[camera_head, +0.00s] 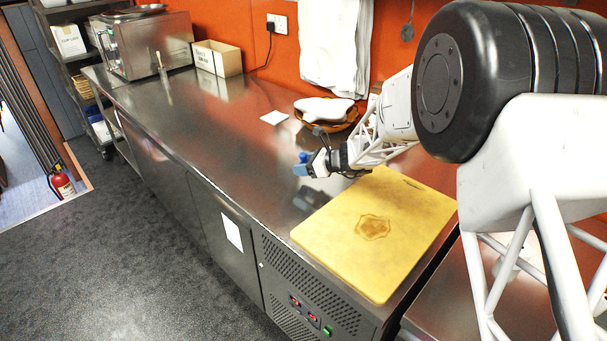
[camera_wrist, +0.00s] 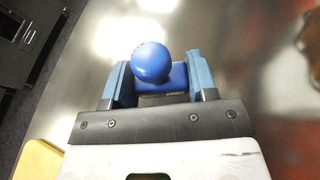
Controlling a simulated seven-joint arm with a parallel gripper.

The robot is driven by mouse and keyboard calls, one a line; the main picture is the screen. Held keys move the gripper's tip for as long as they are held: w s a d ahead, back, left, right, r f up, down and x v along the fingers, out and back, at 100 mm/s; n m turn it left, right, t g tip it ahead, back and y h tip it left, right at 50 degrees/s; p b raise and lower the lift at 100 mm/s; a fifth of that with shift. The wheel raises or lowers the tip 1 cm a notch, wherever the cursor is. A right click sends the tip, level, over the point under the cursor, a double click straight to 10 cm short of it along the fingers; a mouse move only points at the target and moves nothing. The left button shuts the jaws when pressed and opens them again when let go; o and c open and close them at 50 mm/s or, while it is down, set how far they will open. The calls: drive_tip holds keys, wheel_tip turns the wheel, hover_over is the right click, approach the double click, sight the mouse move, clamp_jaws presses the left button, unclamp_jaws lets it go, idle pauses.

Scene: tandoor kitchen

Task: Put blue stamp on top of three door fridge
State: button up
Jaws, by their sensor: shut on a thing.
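The blue stamp, with a round ball-shaped knob, shows in the wrist view (camera_wrist: 152,63) between the two blue fingers of my gripper (camera_wrist: 160,82). The fingers are shut on its block-shaped base. In the head view the stamp (camera_head: 303,157) is a small blue shape at the tip of my gripper (camera_head: 302,168). My gripper holds it over the steel counter; the height above the surface is hard to tell. The three door fridge (camera_head: 160,110) is the long, low steel unit whose top is this counter, with doors and a vented panel along its front.
A yellow cutting board (camera_head: 345,225) lies at the near end of the top. A bowl with a white cloth (camera_head: 325,110) and a white paper (camera_head: 274,117) lie near the wall. A cardboard box (camera_head: 217,58) and a steel appliance (camera_head: 145,45) stand at the far end. The middle is clear.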

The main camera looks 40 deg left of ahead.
drive_tip(key=shift+f, duration=1.7)
drive_tip(key=shift+f, duration=0.1)
drive_tip(key=o, duration=0.9)
drive_tip(key=v, duration=1.2)
drive_tip(key=shift+w, duration=0.1)
